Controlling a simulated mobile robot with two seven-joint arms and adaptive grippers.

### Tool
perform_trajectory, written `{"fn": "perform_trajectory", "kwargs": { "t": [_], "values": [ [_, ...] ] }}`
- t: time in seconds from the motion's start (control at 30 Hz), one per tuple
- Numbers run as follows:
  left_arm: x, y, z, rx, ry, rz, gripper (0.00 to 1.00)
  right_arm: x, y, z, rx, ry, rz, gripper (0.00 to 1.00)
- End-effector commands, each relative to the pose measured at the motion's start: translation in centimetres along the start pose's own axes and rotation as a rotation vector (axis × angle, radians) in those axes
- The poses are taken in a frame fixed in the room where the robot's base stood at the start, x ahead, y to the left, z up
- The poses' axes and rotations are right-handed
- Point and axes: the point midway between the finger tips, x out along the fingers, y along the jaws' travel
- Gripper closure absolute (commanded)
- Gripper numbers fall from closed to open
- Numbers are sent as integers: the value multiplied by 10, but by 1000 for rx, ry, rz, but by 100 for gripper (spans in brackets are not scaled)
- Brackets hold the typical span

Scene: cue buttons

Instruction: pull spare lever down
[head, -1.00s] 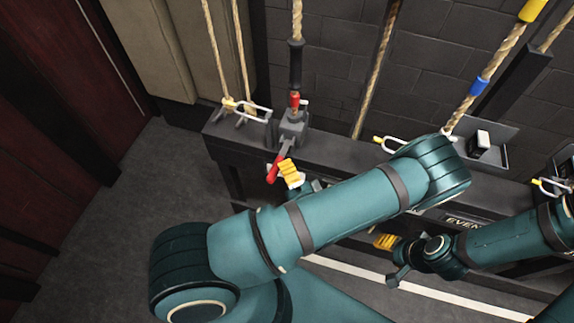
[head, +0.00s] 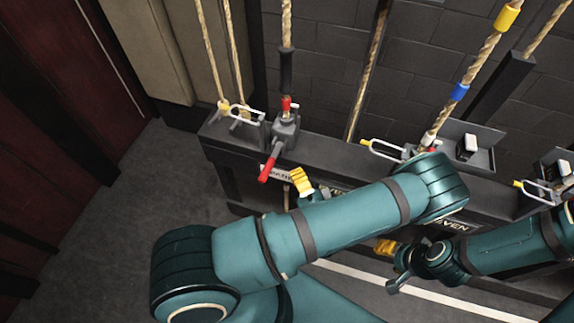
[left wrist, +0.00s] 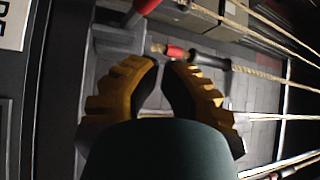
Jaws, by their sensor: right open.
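A lever with a red handle (head: 269,167) sits on a grey block (head: 285,130) at the left of the dark rail. Its handle slants down and to the left, with a rope and black sleeve above. I cannot read a label marking it as the spare one. My left gripper (head: 302,182), with yellow fingers, is just right of the handle, apart from it. In the left wrist view my fingers (left wrist: 161,68) have a narrow gap with nothing seen between them; the red handle (left wrist: 147,5) is beyond them at the top edge. My right gripper (head: 390,266) is open below the rail, partly hidden.
The dark rail (head: 335,152) runs across, with white wire loops (head: 385,150) and ropes along it. A rope with yellow and blue bands (head: 460,92) rises at the right. A brick wall (head: 335,60) stands behind. Bare floor (head: 165,180) lies left.

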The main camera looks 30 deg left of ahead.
Motion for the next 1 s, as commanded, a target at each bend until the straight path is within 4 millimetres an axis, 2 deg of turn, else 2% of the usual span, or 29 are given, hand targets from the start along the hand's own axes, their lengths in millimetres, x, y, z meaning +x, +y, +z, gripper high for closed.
{"fn": "perform_trajectory", "kwargs": {
  "t": [0.1, 0.3, 1.0],
  "values": [
    [-14, 14, -6, -2, 1, 1, 100, 2, 1, 0, 0, 1, 0, 50],
    [-26, 24, -12, -2, 0, -2, 100, 2, 1, 0, 1, 2, 1, 50],
    [-27, 28, -12, -10, -4, 20, 100, 2, 1, -1, 1, 2, 1, 50]
  ]
}}
